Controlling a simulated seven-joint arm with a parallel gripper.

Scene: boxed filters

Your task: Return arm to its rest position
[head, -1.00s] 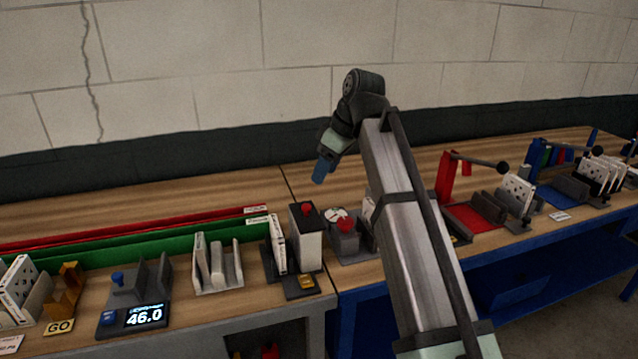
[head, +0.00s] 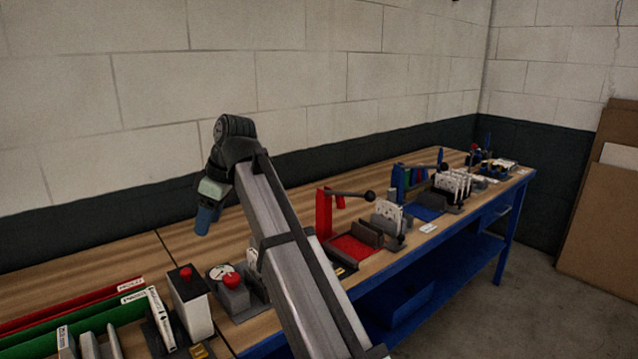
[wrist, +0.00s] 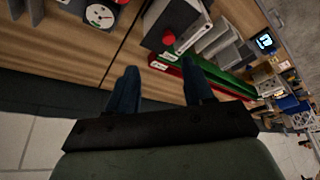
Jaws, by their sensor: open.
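My gripper (head: 206,220) hangs fingers-down above the wooden bench top (head: 218,262), to the left of my raised arm in the head view. It is clear of the things on the bench. In the wrist view its two blue fingers (wrist: 161,84) stand apart with nothing between them. The bench below shows between and beyond the fingers.
Near the gripper stand a white box with a red button (head: 192,303) and a gauge unit with a red knob (head: 232,293). Green and red rails (head: 95,318) lie left. Cardboard leans far right.

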